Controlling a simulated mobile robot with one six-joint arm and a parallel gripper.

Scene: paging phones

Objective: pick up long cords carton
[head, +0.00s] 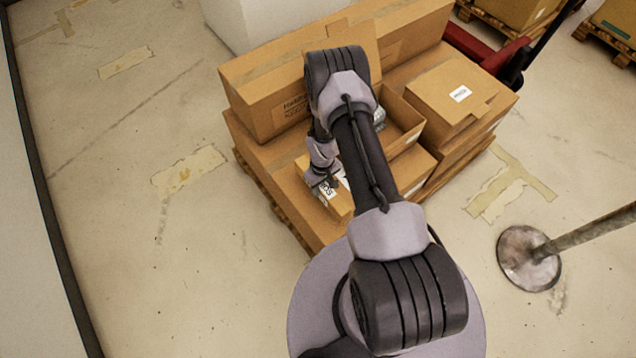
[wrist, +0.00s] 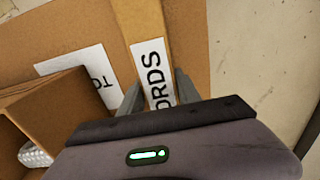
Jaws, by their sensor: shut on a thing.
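The long cords carton (head: 341,203) is a narrow brown carton at the near left edge of the stack, with a white label. In the wrist view it is a narrow brown strip (wrist: 147,22) whose label reads "ORDS" in part. The carton appears to lie on the large carton below; any gap is hidden. My arm covers part of it in the head view.
An open box (head: 405,120) with silvery contents stands just behind, and shows in the wrist view's lower left (wrist: 50,110). A long carton (head: 262,95) lies behind left, a labelled carton (head: 455,92) right. A pole base (head: 527,258) stands right. Left floor is clear.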

